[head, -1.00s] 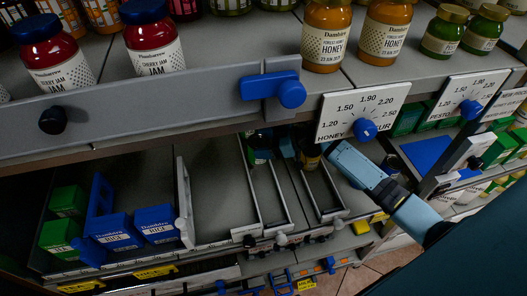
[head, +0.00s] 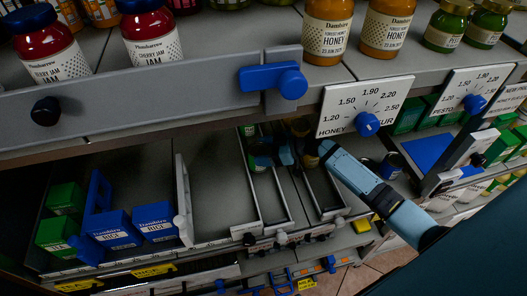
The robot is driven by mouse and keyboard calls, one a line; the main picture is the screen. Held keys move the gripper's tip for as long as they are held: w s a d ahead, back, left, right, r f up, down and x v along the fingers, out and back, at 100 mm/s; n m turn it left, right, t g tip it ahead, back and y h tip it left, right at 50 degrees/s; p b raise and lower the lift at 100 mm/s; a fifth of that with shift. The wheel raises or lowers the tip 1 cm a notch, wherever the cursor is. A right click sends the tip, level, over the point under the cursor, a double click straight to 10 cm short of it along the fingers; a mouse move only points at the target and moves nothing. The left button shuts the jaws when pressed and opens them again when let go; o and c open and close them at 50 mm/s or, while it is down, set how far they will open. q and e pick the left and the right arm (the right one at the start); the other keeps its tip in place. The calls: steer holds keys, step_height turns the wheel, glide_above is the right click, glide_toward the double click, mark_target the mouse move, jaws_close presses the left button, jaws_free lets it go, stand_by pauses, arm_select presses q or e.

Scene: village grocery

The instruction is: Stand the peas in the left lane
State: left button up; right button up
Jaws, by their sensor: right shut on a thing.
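My right gripper (head: 284,155) reaches in from the right under the upper shelf. It is shut on a small dark green container, likely the peas (head: 262,162), at the back of the left lane (head: 272,222). The container looks roughly upright; the shade and the gripper hide much of it, and I cannot tell whether it touches the lane floor. The right lane (head: 328,213) lies beside it, with a dark, shaded container (head: 303,128) at its back. My left gripper is not in view.
A grey rail with a blue knob (head: 292,84) and a honey price dial (head: 365,105) overhang the lanes. Blue rice boxes (head: 112,232) and green boxes (head: 56,235) stand left behind a divider (head: 183,200). Bare shelf lies between the divider and left lane.

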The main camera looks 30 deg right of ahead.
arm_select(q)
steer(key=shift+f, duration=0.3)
arm_select(e)
steer(key=shift+f, duration=0.2)
steer(key=o, duration=1)
steer(key=shift+o, duration=0.2)
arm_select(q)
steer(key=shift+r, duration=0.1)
arm_select(e)
steer(key=shift+d+r+p, duration=0.1)
steer(key=shift+r+p, duration=0.85)
steer(key=shift+p, duration=0.25)
steer(key=b+v, duration=0.1)
steer(key=v, duration=0.1)
steer(key=f+b+v, duration=0.1)
steer(key=v, duration=0.1)
steer(key=shift+s+d, duration=0.15)
steer(key=shift+s, duration=0.05)
arm_select(q)
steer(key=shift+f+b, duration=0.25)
steer(key=shift+b, duration=0.35)
arm_select(e)
steer(key=v, duration=0.7)
steer(key=shift+r, duration=0.35)
